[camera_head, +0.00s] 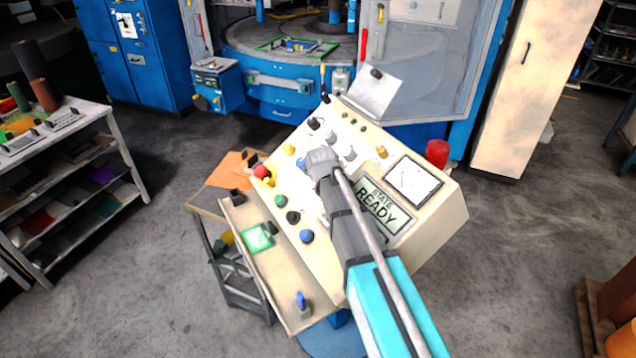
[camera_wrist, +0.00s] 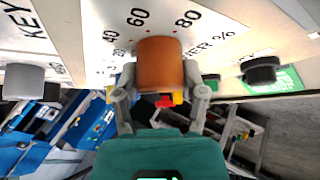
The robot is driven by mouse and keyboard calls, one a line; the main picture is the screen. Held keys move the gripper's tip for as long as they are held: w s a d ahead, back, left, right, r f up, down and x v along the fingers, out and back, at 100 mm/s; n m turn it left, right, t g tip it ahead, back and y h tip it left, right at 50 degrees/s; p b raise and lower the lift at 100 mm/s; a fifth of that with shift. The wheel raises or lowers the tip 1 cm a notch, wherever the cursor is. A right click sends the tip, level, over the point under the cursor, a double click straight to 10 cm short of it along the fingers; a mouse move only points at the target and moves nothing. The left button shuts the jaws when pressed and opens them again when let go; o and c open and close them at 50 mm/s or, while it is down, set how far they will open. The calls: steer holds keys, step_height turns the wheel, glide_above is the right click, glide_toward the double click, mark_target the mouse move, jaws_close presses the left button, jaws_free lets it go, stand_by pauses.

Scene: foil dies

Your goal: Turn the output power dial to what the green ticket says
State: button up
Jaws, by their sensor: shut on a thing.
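The output power dial is the orange-brown knob (camera_wrist: 160,62) in the wrist view. Its scale on the cream panel shows 40, 60 and 80, with part of a label ending in "ER %". My gripper (camera_wrist: 162,88) has a finger on each side of the knob and is shut on it. I cannot see a pointer mark on the knob. In the head view my gripper (camera_head: 318,160) reaches the sloping panel and hides the dial. The green ticket (camera_head: 258,238) lies on the console's front ledge. Part of it shows in the wrist view (camera_wrist: 287,79); its writing is too small to read.
Other knobs crowd the panel: a yellow one (camera_head: 289,149), a blue one (camera_head: 300,163) and a red button (camera_head: 262,171). A READY sign (camera_head: 380,207) and a screen (camera_head: 413,186) are right of my arm. A black knob (camera_wrist: 260,70) is close in the wrist view.

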steer(key=o, duration=1.1)
steer(key=shift+o, duration=0.2)
steer(key=shift+n, duration=0.4)
